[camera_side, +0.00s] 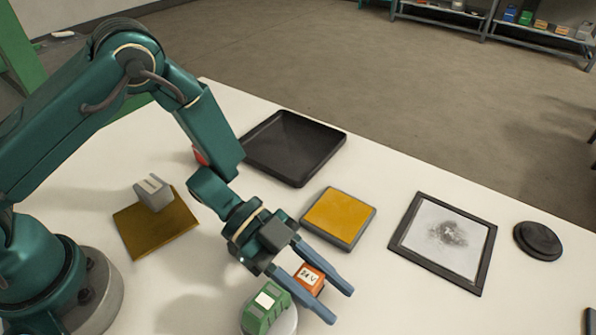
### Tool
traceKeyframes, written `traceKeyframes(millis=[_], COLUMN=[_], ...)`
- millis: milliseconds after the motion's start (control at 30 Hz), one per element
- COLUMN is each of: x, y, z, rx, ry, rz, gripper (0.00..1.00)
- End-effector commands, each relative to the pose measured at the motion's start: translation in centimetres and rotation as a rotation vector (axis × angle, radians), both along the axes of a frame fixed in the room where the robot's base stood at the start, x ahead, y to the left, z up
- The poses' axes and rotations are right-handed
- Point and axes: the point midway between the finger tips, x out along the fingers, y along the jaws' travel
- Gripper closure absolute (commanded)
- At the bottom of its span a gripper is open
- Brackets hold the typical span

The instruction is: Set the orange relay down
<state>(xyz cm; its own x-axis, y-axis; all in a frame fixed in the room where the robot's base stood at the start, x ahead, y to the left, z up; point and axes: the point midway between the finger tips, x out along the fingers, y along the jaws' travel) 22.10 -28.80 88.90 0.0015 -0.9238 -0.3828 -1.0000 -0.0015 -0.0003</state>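The orange relay (309,279) is a small block with a white label reading "24V". It sits between the two blue fingers of my gripper (337,304), which look closed on its sides. The gripper points down toward the lower right, over the front of the white table. Whether the relay touches the table below is hidden by the fingers. A green relay (262,309) with a white label stands just left of the gripper, on a pale round base (287,322).
On the white table (385,310) are a yellow pad (340,215), a black tray (295,148), a framed panel with a dark smudge (446,240) and a black round disc (538,241). A grey block (153,193) stands on a brown-gold plate (142,236). A red item (200,155) is partly hidden behind my arm.

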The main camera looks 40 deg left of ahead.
Motion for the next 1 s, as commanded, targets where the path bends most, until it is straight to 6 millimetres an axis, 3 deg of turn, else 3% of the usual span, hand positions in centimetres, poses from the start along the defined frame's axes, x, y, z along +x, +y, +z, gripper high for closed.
traceKeyframes(millis=[467,800,1000], x=[0.0,0.0,2.0], y=[0.0,0.0,4.4], z=[0.6,4.4,6.9], rx=[-0.001,-0.003,-0.001], ry=[-0.002,-0.006,-0.008], rz=[0.0,-0.001,0.009], gripper=[1.0,1.0,1.0])
